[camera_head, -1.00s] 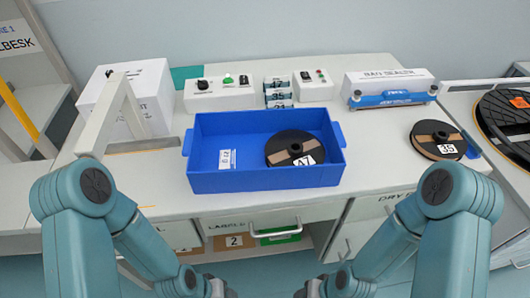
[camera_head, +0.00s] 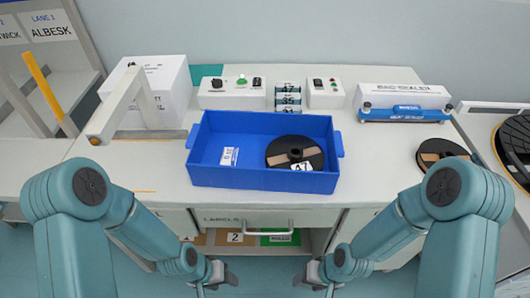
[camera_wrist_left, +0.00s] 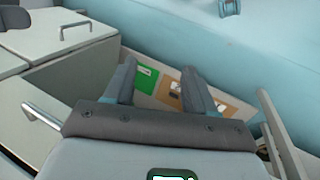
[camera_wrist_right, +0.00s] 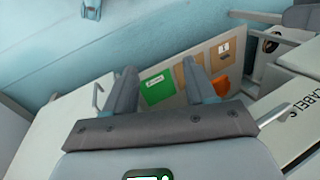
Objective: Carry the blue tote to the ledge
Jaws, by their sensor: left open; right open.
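The blue tote (camera_head: 262,178) stands upright on the white bench top, in the middle of the head view. It has a small handle on each end. Inside it, at right, lies a black reel (camera_head: 296,153) with a label reading 47; a small white label is at left. My left gripper (camera_head: 207,290) and my right gripper (camera_head: 322,288) hang below the front of the bench, apart from the tote. Both are open and empty; their fingers show spread in the left wrist view (camera_wrist_left: 160,85) and the right wrist view (camera_wrist_right: 160,85). I cannot identify a ledge.
A white box (camera_head: 165,90) and an angled frame (camera_head: 122,105) are left. A bag sealer (camera_head: 404,100) and another reel (camera_head: 440,153) are right. A drawer handle (camera_head: 267,234) juts out in front.

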